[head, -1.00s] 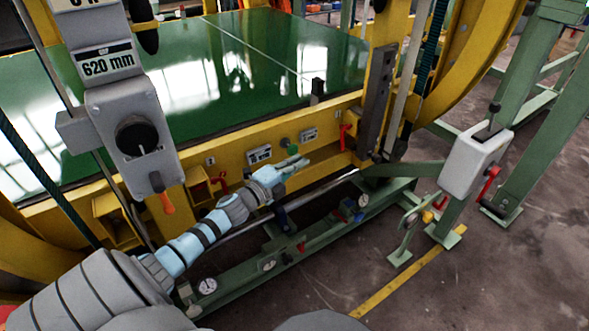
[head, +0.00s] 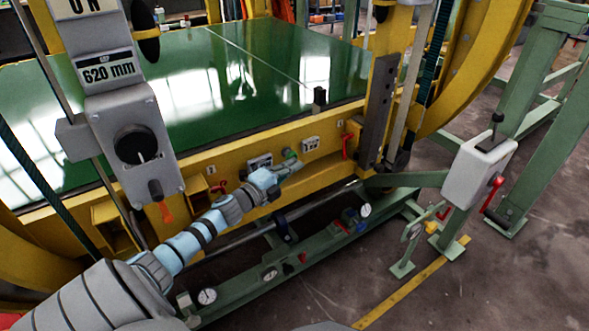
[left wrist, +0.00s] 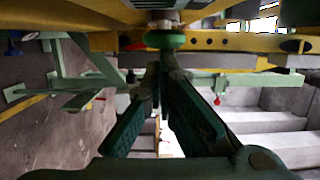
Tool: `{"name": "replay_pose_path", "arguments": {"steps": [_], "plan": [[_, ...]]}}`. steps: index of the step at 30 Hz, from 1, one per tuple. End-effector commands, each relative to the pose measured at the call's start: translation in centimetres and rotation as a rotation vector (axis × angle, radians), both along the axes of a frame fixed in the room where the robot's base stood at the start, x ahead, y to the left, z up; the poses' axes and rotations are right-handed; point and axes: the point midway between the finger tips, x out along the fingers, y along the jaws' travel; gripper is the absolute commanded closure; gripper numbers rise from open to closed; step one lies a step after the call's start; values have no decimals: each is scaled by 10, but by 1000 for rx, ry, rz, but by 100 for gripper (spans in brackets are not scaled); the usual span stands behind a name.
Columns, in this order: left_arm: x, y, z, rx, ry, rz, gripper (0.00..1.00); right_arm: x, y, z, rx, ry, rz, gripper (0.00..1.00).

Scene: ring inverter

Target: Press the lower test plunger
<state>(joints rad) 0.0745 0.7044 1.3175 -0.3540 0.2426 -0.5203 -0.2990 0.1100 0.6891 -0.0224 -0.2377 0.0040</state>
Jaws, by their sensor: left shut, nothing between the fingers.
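A round green cap (head: 288,152), which looks like a test plunger, sits on the yellow front beam of the machine. It also shows at the top middle of the left wrist view (left wrist: 165,40). I cannot tell whether it is the lower one. My left gripper (head: 297,165) is shut and empty, just in front of and below the cap in the head view. In the left wrist view its fingertips (left wrist: 160,66) meet just below the cap. I cannot tell whether they touch it. My right gripper is not in view.
A red handle (head: 347,146) stands on the beam to the right. A grey box with a black knob (head: 137,145) hangs at the left. A green rail with gauges (head: 250,280) runs below my arm. A white lever box (head: 477,165) stands at the right.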

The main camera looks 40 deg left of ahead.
Motion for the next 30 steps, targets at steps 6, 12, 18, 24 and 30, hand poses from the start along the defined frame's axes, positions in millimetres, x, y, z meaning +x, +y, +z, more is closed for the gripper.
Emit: {"name": "replay_pose_path", "arguments": {"steps": [6, 12, 18, 24, 30], "plan": [[-1, -25, 4, -3, 3, -6, 100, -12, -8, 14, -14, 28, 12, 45], [-24, -46, -5, 4, 4, -17, 100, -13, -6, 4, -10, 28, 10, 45], [-65, -45, 7, 0, 8, -18, 100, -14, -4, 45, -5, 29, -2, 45], [-95, -42, 4, 1, 3, -17, 100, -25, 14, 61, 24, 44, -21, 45], [-101, -42, 0, 2, 1, -17, 100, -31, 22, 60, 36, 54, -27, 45]]}}
